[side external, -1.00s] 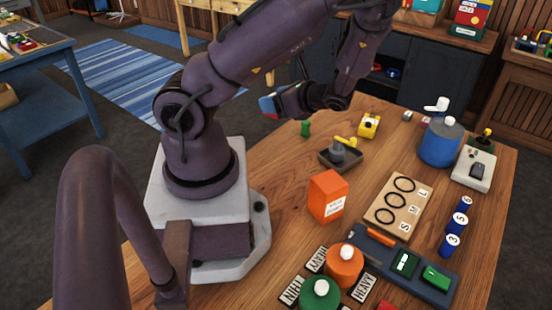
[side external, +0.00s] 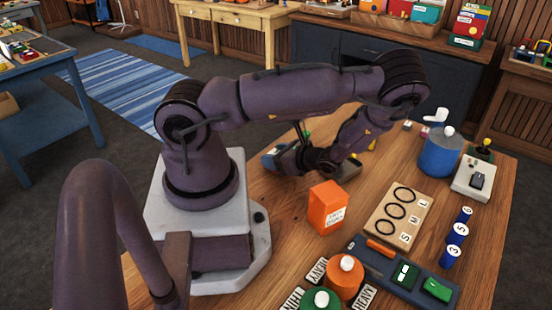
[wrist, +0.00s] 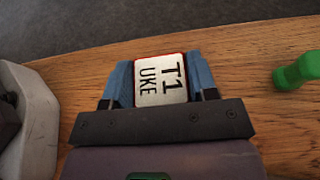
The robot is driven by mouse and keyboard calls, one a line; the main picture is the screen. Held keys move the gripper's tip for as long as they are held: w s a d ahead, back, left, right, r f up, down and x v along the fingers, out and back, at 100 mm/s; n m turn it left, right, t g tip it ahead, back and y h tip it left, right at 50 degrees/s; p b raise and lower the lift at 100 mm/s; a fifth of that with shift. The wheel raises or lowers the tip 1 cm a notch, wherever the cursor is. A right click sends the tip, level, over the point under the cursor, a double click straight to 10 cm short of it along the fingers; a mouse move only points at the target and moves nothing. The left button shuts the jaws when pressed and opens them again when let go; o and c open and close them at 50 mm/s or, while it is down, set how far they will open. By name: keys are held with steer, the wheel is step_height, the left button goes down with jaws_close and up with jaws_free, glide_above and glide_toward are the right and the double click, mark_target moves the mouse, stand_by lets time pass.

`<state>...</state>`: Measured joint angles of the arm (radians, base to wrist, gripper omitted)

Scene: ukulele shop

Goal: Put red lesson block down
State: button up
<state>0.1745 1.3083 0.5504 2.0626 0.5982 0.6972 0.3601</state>
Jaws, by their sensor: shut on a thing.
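The red lesson block (wrist: 160,78) shows in the wrist view as a white label reading "T1 UKE" with a thin red edge. It sits between the blue fingers of my gripper (wrist: 159,70), which is shut on it. In the side view my gripper (side external: 272,157) is low over the table's far left edge, beside my base. My wrist mostly hides the block there. I cannot tell whether the block touches the wooden table (wrist: 75,75).
A green piece (wrist: 297,71) stands right of the block in the wrist view. The floor begins just past the table edge.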

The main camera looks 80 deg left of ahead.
steer(key=shift+f, duration=0.45)
steer(key=o, duration=0.9)
steer(key=shift+v, duration=3.8)
